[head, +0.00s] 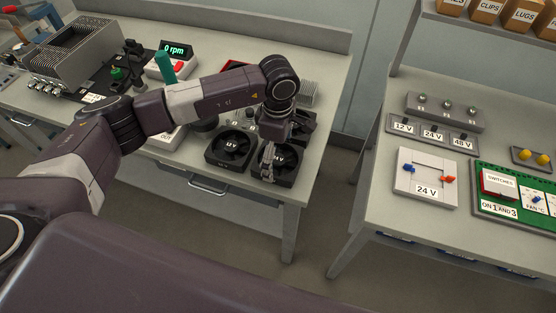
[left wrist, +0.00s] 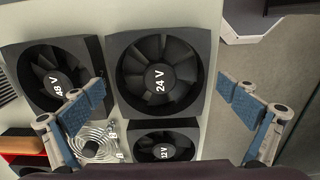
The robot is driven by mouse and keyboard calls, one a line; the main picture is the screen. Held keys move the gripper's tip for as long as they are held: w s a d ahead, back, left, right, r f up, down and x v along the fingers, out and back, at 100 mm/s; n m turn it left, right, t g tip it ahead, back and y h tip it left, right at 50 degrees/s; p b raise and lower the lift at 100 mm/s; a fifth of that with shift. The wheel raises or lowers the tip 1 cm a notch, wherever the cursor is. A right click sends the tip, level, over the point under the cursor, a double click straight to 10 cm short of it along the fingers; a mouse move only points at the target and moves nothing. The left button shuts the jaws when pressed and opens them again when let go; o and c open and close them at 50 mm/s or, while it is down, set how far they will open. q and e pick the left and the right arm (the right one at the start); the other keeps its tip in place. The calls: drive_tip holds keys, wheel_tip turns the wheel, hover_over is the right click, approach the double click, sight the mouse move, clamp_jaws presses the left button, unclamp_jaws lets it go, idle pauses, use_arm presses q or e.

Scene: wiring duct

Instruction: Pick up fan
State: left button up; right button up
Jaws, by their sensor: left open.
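My left gripper (head: 268,158) is open above the fans, pointing down. In the left wrist view its blue-padded fingers (left wrist: 162,93) stand apart on either side of the black square 24 V fan (left wrist: 160,72). The gap between the fingers shows nothing held. The 12 V fan (left wrist: 163,144) lies nearer the bottom of that view, and the 48 V fan (left wrist: 55,75) lies to the left. In the head view the gripper partly covers the 24 V fan (head: 284,164), with the 12 V fan (head: 230,148) left of it. My right gripper is not in view.
The bench's edge is close to the 24 V fan. A second bench (head: 375,222) holds a 24 V board (head: 427,177) across a floor gap.

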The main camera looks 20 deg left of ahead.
use_arm(q)
drive_tip(key=c, duration=1.2)
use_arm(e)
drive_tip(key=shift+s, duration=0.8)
use_arm(q)
drive_tip(key=shift+r, duration=0.1)
